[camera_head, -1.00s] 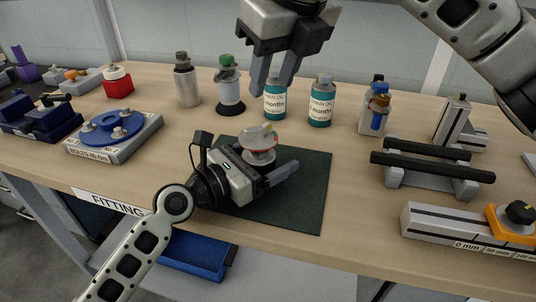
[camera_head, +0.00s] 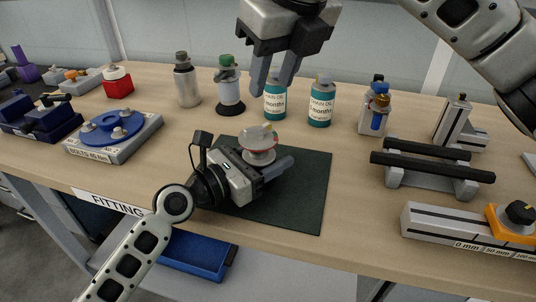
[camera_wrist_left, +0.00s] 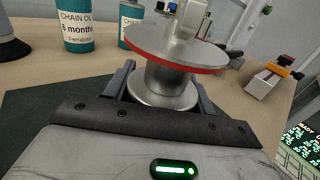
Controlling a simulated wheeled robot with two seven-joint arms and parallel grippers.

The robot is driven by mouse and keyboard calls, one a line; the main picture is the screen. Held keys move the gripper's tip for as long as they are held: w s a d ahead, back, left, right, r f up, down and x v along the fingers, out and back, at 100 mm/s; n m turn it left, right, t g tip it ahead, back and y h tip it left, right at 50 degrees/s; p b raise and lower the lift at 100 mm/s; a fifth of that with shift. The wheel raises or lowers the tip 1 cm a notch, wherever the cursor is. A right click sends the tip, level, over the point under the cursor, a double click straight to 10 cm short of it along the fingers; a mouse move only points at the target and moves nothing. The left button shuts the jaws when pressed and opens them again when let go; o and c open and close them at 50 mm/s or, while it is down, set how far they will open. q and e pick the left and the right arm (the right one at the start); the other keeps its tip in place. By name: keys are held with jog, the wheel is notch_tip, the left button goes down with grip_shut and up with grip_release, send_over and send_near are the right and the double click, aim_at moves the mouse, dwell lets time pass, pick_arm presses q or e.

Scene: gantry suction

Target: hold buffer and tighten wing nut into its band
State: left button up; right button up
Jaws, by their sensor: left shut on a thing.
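The buffer (camera_head: 259,150) is a grey metal spool with a wide top disc edged by a red band. It stands on a dark green mat (camera_head: 300,203), and its disc fills the upper middle of the left wrist view (camera_wrist_left: 178,48). My left gripper (camera_head: 266,169) is low over the mat, shut on the narrower body below the disc, one finger on each side. A small grey shape above the disc (camera_wrist_left: 190,20) may be the wing nut; I cannot tell it clearly. My right gripper (camera_head: 274,78) hangs above and behind the buffer, open and empty, pointing down.
Two teal chain oil cans (camera_head: 321,101) (camera_head: 275,100) and a green-capped bottle (camera_head: 229,88) stand behind the mat. A blue-topped bolt fixture (camera_head: 113,132) is left. A black-barred rack (camera_head: 432,178) and a scaled rail (camera_head: 455,228) are right. Bare table lies between mat and rack.

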aim_at(258, 125)
jog(key=o, duration=0.7)
jog(key=m, duration=0.6)
jog(key=shift+s+r, duration=0.15)
jog(key=w+f+m, duration=0.1)
jog(key=f+m, duration=0.2)
jog(key=m, duration=0.7)
jog(key=w+a+f+m, duration=0.1)
jog(key=f+m, duration=0.2)
jog(key=m, duration=0.7)
jog(key=w+a+f+m, duration=0.1)
jog(key=f+m, duration=0.2)
jog(key=m, duration=0.7)
jog(key=shift+f+m+t, duration=0.25)
jog(key=shift+m+t, duration=0.05)
jog(key=shift+t, duration=0.1)
